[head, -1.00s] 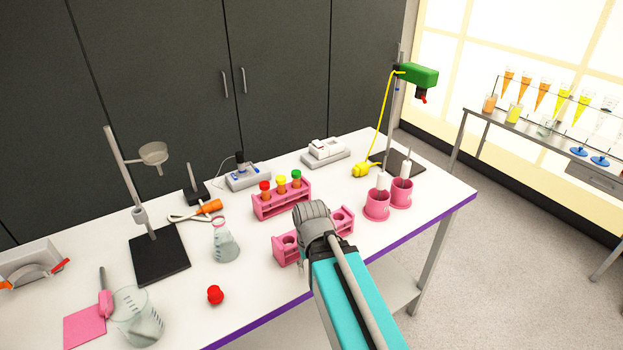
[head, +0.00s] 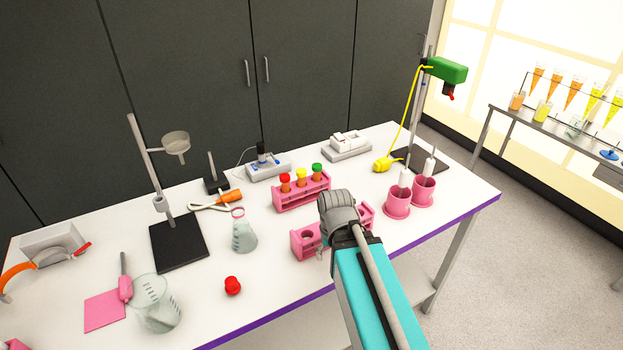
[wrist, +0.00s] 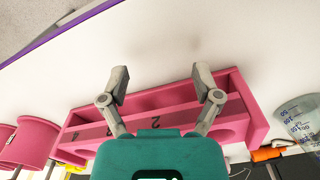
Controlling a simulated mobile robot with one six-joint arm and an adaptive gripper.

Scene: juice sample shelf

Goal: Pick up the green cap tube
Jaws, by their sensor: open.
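The green cap tube (head: 317,172) stands upright at the right end of the rear pink rack (head: 302,193) in the head view. A yellow cap tube (head: 301,177) and a red cap tube (head: 285,184) stand to its left in the same rack. My gripper (wrist: 161,74) is open and empty in the wrist view, its fingers spread over the front pink rack (wrist: 180,115), which is marked with numbers. In the head view my arm hides the fingers and part of that front rack (head: 303,247). My gripper is nearer the table's front edge than the green cap tube.
Pink cups (head: 398,203) stand right of my arm. A conical flask (head: 243,236) and a loose red cap (head: 233,286) are left of it. A stand with a green head (head: 446,69) rises at the back right. White table (head: 275,265) shows bare between flask and front rack.

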